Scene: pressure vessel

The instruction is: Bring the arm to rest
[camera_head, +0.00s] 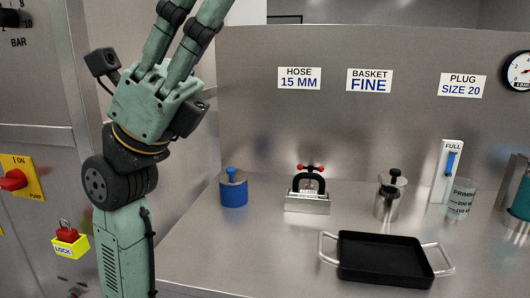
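My arm rises along the left side of the view, with its green wrist and palm in front of the steel panel. My gripper (183,42) points up and slightly to the right, high above the counter. Its two green fingers with dark joints run side by side with a gap between them. Their tips are cut off by the top edge, so I cannot tell whether they are open or shut. The gripper is far from everything on the counter. I see nothing held in the part that shows.
The steel counter (200,270) carries a blue cylinder (233,190), a red-handled clamp (307,202), a metal pot with a black knob (388,200), a black tray (385,258), a beaker (459,200) and a level gauge (449,165). A red switch (13,180) and lock (70,240) are left.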

